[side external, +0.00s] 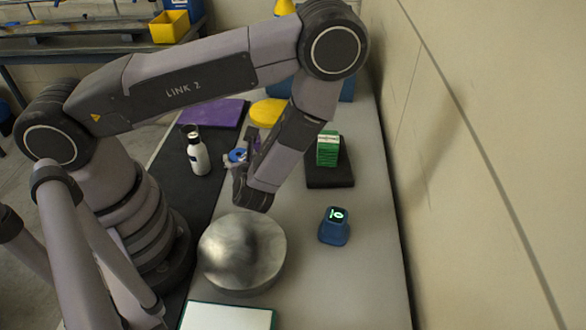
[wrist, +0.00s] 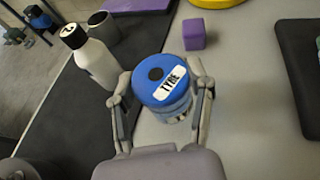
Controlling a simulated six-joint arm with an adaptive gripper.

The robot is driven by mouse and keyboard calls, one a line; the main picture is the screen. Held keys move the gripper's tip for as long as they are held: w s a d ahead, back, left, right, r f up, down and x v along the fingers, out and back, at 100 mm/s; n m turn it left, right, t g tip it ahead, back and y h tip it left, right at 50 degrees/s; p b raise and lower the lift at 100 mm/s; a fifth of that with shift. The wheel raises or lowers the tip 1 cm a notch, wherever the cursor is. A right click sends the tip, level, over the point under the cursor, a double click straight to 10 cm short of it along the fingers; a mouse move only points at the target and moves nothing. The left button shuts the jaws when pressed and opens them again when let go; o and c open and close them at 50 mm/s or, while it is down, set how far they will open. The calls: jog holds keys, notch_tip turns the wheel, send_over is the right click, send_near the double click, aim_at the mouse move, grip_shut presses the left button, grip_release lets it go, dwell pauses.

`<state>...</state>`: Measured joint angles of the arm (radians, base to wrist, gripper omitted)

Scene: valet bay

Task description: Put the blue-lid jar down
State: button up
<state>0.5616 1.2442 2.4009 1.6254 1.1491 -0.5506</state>
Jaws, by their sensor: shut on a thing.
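The blue-lid jar (wrist: 160,78) is between the two fingers of my gripper (wrist: 160,92) in the wrist view. Its blue lid has a dark round spot and a white label reading "TYRE". The fingers are shut on the jar's sides, one at the left and one at the right. In the side external view, my gripper (side external: 236,162) is partly hidden by my wrist, and the jar's blue lid (side external: 238,155) shows beside it. The jar is upright or nearly so. Its base is hidden, so I cannot tell whether it touches the table.
A white bottle (wrist: 90,58) stands close left of the jar, with a grey cup (wrist: 103,27) behind. A purple block (wrist: 194,34) is beyond. A round metal drum (side external: 242,252), blue device (side external: 334,226) and green box (side external: 328,149) stand around. Grey table (side external: 350,280) is clear at front right.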

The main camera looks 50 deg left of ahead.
jog(key=shift+f, duration=1.6)
jog(key=shift+f, duration=0.15)
jog(key=o, duration=1)
jog(key=shift+o, duration=0.2)
